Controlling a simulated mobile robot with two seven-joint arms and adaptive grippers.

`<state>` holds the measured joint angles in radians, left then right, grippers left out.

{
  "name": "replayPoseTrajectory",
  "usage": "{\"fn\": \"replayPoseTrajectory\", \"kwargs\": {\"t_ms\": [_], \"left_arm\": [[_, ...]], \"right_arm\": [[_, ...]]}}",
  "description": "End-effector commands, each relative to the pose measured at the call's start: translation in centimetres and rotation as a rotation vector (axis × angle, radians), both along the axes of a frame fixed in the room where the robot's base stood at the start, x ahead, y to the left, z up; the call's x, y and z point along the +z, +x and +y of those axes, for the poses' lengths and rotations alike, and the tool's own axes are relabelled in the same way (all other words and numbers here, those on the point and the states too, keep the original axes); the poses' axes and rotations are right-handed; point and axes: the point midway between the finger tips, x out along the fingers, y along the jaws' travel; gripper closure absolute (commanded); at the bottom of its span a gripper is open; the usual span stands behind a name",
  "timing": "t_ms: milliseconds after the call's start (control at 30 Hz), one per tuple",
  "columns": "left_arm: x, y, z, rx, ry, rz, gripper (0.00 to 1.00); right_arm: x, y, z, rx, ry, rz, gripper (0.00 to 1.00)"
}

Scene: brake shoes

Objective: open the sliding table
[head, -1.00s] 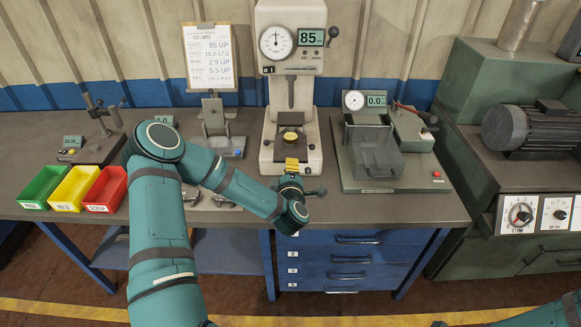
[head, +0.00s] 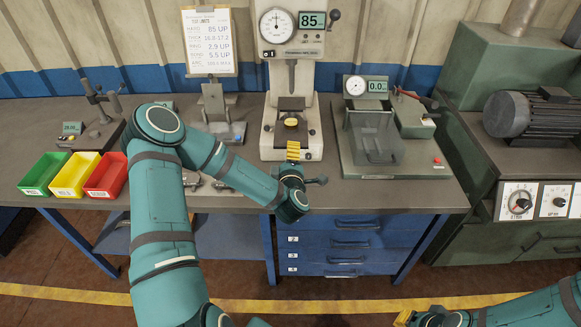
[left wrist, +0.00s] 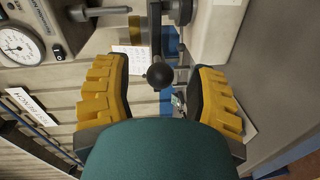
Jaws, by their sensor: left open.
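I cannot tell for certain which part is the sliding table. My left gripper (head: 293,151) is open in front of the tester's base, its yellow fingers seen from above. In the left wrist view a dark ball knob (left wrist: 160,75) on a rod shows between the open fingers (left wrist: 160,98); contact cannot be seen. A dark knob (head: 318,181) also shows beside the gripper. My right gripper (head: 420,317) is partly in view at the lower right edge.
A second fixture (head: 345,165) with a clear guard (head: 375,145) stands to the right. Green (head: 42,172), yellow (head: 75,175) and red (head: 106,178) bins sit at the left. Blue drawers (head: 325,243) are below the bench. A motor (head: 540,112) stands at the far right.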

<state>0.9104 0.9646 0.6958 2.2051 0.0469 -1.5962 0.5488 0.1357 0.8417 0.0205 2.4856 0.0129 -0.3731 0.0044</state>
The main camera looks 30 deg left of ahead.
Motion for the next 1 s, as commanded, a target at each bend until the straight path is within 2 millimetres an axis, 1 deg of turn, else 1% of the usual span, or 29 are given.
{"fn": "replayPoseTrajectory", "kwargs": {"t_ms": [167,300,500,700,1000], "left_arm": [[0.3,-2.6,-1.8,-0.004,0.0,0.002,0.43],[0.6,-5.1,-3.3,-0.003,0.0,0.002,0.43],[1.0,-7.9,-5.1,-0.002,-0.001,0.001,0.43],[1.2,-9.2,-5.8,0.0,0.001,-0.001,0.43],[1.2,-9.4,-5.9,0.002,0.001,-0.001,0.43]], "right_arm": [[0.0,0.0,0.0,0.0,0.0,0.0,1.0],[0.0,0.0,0.0,0.0,0.0,0.0,1.0],[0.0,0.0,0.0,0.0,0.0,0.0,1.0],[0.0,0.0,0.0,0.0,0.0,0.0,1.0],[0.0,0.0,0.0,0.0,0.0,0.0,1.0]]}}
